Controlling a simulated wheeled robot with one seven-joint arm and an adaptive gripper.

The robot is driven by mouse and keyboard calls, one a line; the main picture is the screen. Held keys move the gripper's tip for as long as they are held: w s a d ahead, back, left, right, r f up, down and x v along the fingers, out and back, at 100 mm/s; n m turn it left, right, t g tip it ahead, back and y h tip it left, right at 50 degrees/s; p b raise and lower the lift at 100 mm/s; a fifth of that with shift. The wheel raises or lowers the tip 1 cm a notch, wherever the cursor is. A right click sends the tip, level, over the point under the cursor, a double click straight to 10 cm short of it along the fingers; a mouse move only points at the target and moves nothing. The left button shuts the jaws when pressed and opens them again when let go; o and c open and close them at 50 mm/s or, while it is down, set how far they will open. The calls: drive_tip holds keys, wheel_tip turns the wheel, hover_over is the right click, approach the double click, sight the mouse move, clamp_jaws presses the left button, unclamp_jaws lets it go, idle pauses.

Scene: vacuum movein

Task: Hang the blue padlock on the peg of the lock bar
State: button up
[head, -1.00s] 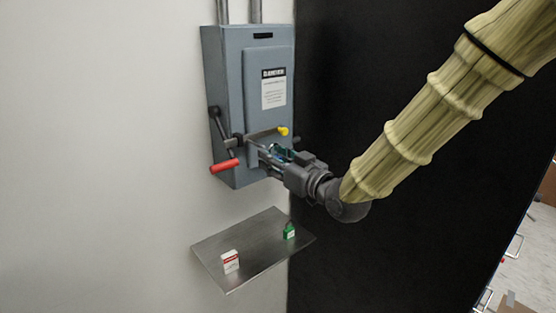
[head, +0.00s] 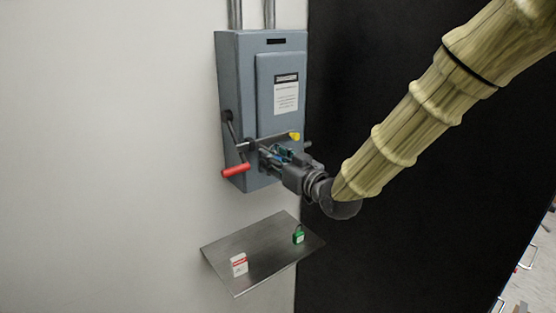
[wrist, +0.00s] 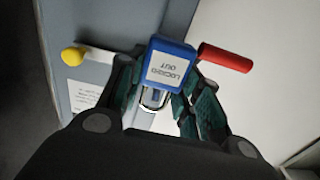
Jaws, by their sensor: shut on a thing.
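The blue padlock (wrist: 171,62) shows in the wrist view with a white label reading "LOCKED OUT" and its metal shackle toward my wrist. My gripper (wrist: 158,90) is shut on it, with fingers on both sides. In the head view my gripper (head: 268,157) is in front of the lower part of the grey box, just below the lock bar (head: 275,140). The bar ends in a yellow knob (head: 294,136), which also shows at the left in the wrist view (wrist: 72,56). The padlock is hidden in the head view. I cannot make out the peg clearly.
The grey electrical box (head: 238,80) has a lever with a red handle (head: 236,170). A black panel (head: 400,210) stands to the right.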

drive_tip(key=shift+w+a, duration=0.25)
drive_tip(key=shift+w, duration=0.05)
drive_tip(key=shift+w+a+f+b, duration=0.35)
drive_tip(key=shift+w+f+b, duration=0.25)
drive_tip(key=shift+b, duration=0.2)
drive_tip(key=o, duration=1.1)
drive_tip(key=shift+s+d, duration=0.1)
drive_tip(key=shift+s, duration=0.05)
